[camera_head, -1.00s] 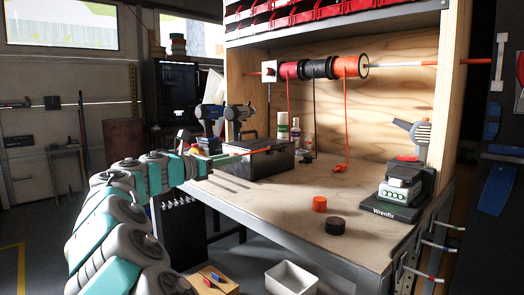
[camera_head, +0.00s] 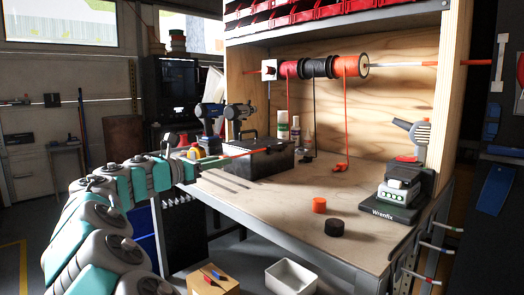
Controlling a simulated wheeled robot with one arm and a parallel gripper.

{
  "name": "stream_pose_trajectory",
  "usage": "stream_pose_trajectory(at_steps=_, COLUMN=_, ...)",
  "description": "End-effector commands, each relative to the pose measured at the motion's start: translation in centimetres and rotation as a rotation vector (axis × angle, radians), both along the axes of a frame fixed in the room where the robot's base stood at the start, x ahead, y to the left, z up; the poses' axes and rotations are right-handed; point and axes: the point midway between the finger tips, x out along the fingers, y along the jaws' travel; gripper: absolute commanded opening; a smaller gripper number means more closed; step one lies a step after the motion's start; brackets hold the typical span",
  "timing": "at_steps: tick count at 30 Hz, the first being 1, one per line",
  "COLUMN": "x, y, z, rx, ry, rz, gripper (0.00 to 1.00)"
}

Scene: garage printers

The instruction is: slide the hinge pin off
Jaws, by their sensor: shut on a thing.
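A dark toolbox (camera_head: 268,162) with a handle on its lid stands shut on the workbench. A thin red-orange rod, apparently the hinge pin (camera_head: 246,153), runs along the toolbox's upper edge and sticks out past its left side. My gripper (camera_head: 194,155) is at the left of the toolbox, at the pin's left end, and is shut on the pin. The fingers are small and partly hidden by my arm. I cannot tell how much of the pin is still inside the hinge.
Two drills (camera_head: 212,118) stand behind my gripper. Bottles (camera_head: 283,126) stand behind the toolbox. Cable spools (camera_head: 318,68) hang above on a rod, with cords dangling. A Wrenfix device (camera_head: 400,195) is at right.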

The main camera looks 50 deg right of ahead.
Motion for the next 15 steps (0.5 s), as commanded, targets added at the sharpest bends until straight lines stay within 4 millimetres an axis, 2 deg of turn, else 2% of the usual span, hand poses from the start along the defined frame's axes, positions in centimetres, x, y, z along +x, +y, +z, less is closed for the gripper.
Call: stream_pose_trajectory(at_steps=15, x=0.1, y=1.8, z=0.0, rx=0.0, ry=0.0, rz=-0.002, gripper=0.0)
